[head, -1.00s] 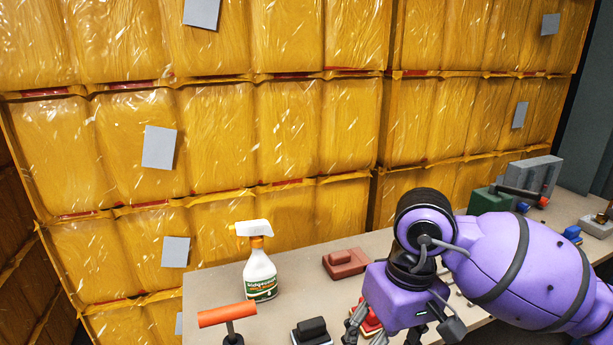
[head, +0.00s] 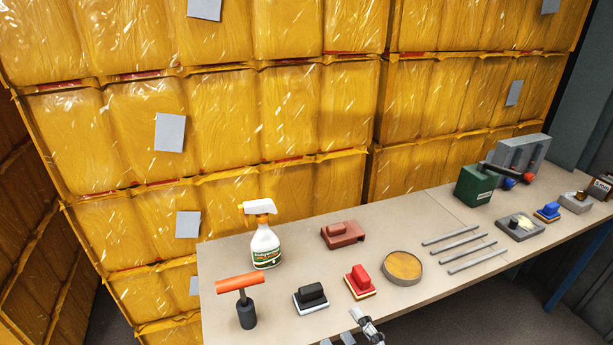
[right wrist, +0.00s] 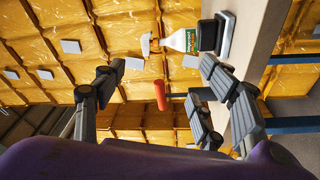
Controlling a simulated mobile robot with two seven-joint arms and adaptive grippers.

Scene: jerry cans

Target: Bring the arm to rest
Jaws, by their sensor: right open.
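My right gripper (head: 356,337) shows only as grey finger parts at the bottom edge of the head view, by the front edge of the table (head: 300,250). The rest of my right arm is below the picture. In the right wrist view my right gripper (right wrist: 163,90) has its grey fingers spread wide, with nothing held between them. The purple wrist housing fills the bottom of that view. My left gripper is in neither view.
Stacked yellow jerry cans (head: 240,120) rise behind.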

